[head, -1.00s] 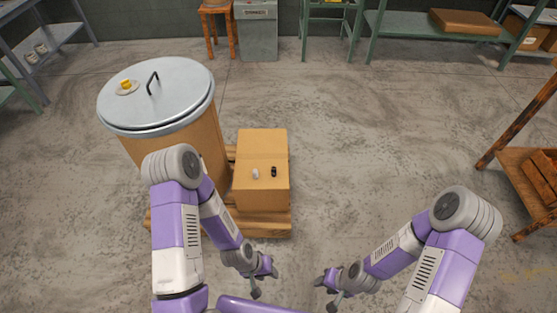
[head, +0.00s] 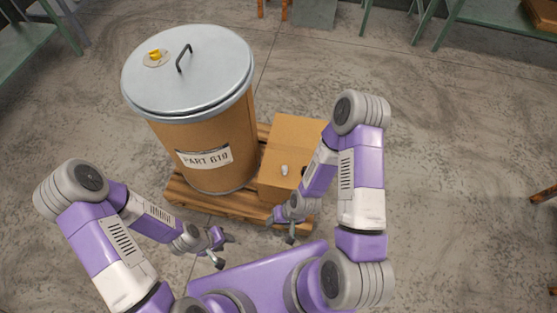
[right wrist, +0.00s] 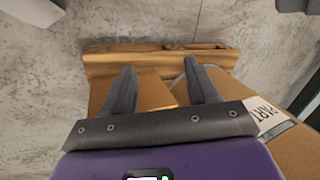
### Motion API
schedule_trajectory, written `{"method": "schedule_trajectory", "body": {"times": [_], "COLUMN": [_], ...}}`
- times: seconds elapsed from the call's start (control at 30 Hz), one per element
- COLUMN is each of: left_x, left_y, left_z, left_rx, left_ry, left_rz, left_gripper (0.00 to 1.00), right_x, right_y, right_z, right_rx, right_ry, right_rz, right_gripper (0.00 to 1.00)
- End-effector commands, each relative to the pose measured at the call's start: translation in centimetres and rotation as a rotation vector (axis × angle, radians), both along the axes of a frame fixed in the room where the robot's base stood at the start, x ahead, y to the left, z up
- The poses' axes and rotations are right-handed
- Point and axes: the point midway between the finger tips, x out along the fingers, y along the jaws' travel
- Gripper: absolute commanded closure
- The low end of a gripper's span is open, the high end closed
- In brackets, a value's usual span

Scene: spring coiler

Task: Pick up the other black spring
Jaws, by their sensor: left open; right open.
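A small black piece (head: 304,171), probably the black spring, shows as a dark spot on top of the cardboard box (head: 296,130). My right forearm hides part of it. A small white piece (head: 284,170) stands left of it on the box. My right gripper (head: 281,231) is open and empty, in front of the box's near side in the head view. In the right wrist view its fingers (right wrist: 163,88) are spread, with the box (right wrist: 150,92) seen beyond them and no spring visible. My left gripper (head: 225,251) is open and empty, left of the right one.
Drum and box rest on a wooden pallet (head: 228,207). The floor to the right is open.

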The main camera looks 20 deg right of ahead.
Motion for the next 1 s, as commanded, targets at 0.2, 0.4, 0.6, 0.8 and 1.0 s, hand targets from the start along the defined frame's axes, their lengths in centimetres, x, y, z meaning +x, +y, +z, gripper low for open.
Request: {"method": "schedule_trajectory", "body": {"times": [0.2, 0.4, 0.6, 0.8, 1.0], "left_x": [0.0, 0.0, 0.0, 0.0, 0.0], "left_y": [0.0, 0.0, 0.0, 0.0, 0.0], "left_z": [1.7, 3.3, 4.1, 4.1, 2.9], "left_rx": [-0.001, -0.001, -0.001, 0.0, 0.0], "left_ry": [0.0, 0.0, 0.0, 0.0, 0.0], "left_rz": [-0.001, -0.001, -0.001, -0.001, -0.001], "left_gripper": [0.57, 0.57, 0.57, 0.57, 0.57], "right_x": [9.1, 15.6, 16.4, 16.4, 18.2], "right_y": [-4.3, -11.2, -15.7, -17.4, -18.3], "right_z": [-5.3, -9.2, -10.1, -10.2, -11.2], "right_rx": [-0.115, -0.363, -0.575, -0.665, -0.672], "right_ry": [-0.335, -0.72, -0.932, -1.006, -1.013], "right_rz": [-0.119, -0.245, -0.321, -0.349, -0.351], "right_gripper": [0.41, 0.41, 0.41, 0.41, 0.41]}}
